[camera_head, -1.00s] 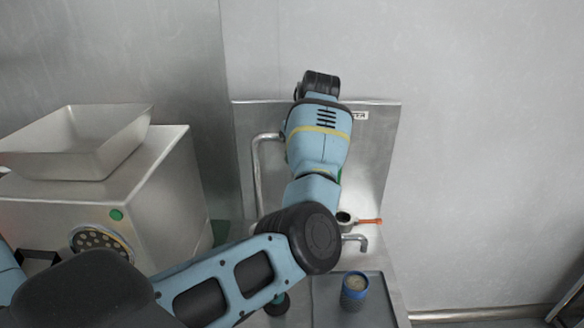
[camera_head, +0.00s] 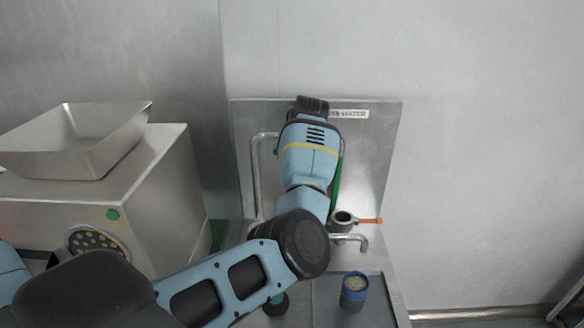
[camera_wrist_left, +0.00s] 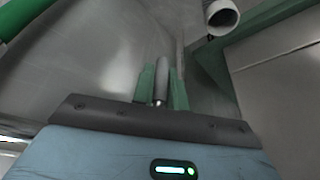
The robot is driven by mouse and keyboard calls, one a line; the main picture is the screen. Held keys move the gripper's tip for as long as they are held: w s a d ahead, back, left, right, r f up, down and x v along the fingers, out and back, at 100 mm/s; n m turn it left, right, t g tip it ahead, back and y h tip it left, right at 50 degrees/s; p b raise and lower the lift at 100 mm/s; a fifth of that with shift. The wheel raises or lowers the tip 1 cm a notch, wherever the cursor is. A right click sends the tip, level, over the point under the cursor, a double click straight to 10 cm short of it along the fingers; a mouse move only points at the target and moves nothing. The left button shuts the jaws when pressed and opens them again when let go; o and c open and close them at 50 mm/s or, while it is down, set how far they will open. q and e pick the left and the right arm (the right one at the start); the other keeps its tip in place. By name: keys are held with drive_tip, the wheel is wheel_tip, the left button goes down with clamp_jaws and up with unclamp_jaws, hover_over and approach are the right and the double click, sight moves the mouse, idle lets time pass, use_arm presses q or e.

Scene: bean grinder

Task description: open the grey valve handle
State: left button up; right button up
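The grey valve handle (camera_wrist_left: 161,78) shows in the left wrist view as a slim grey rod with a shiny near end. My left gripper (camera_wrist_left: 163,88) has its two green fingers on either side of this rod, with little or no gap, and looks shut on it. In the head view my left arm reaches up in front of the steel back panel (camera_head: 376,150) and hides the handle and the gripper. My right gripper is in neither view.
A bent tap spout (camera_head: 352,238) and a portafilter-like cup with an orange handle (camera_head: 369,220) are right of my arm. A tin with a blue rim (camera_head: 354,292) stands on the grey tray (camera_head: 382,310). A steel grinder (camera_head: 165,200) stands left. A pipe end (camera_wrist_left: 221,17) is near my wrist.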

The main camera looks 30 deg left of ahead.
use_arm(q)
clamp_jaws()
drive_tip(key=shift+w+d+r+t+h+p, duration=0.2)
drive_tip(key=shift+d+t+h+p, duration=0.2)
drive_tip(key=shift+h, duration=0.2)
drive_tip(key=shift+w+d+r+n+t+h, duration=0.1)
drive_tip(key=shift+w+d+n+t+h, duration=0.15)
drive_tip(key=shift+d+t+h, duration=0.4)
drive_tip(key=shift+w+d+r+n+t+h, duration=0.2)
drive_tip(key=shift+w+t+h, duration=0.15)
drive_tip(key=shift+h, duration=0.45)
drive_tip(key=shift+w+d+r+n+t+h, duration=0.15)
drive_tip(key=shift+w+d+t+h, duration=0.1)
drive_tip(key=shift+d+t+h, duration=0.4)
drive_tip(key=shift+a+f, duration=0.1)
drive_tip(key=shift+a, duration=0.05)
drive_tip(key=o, duration=0.5)
unclamp_jaws()
